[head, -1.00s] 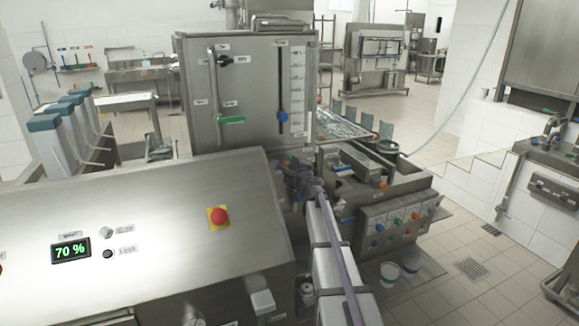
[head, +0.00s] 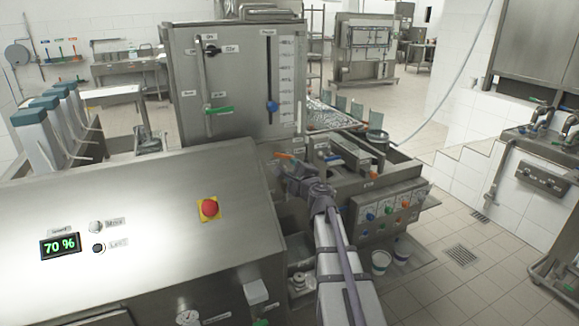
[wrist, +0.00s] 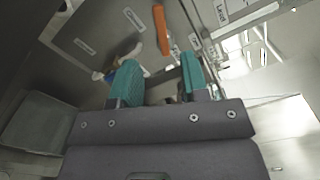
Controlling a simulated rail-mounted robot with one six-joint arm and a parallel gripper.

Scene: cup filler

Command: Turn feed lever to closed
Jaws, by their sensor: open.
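An orange lever handle (head: 284,155) shows low in front of the upright steel panel, close to my gripper (head: 287,170). In the wrist view an orange bar (wrist: 161,29) stands beyond my fingertips, apart from them. My gripper (wrist: 160,74) is open there, its two teal fingers spread with nothing held between them. The labels are too blurred to say which handle is the feed lever. The panel also carries a green handle (head: 219,110) at the lower end of a vertical bar, and a blue knob (head: 272,106) in a vertical slot.
A sloped steel console with a red stop button (head: 209,208) and a 70 % display (head: 60,244) stands at left. A box with coloured knobs (head: 390,208) stands right of my arm. A white-and-blue part (wrist: 120,62) lies beyond the left finger.

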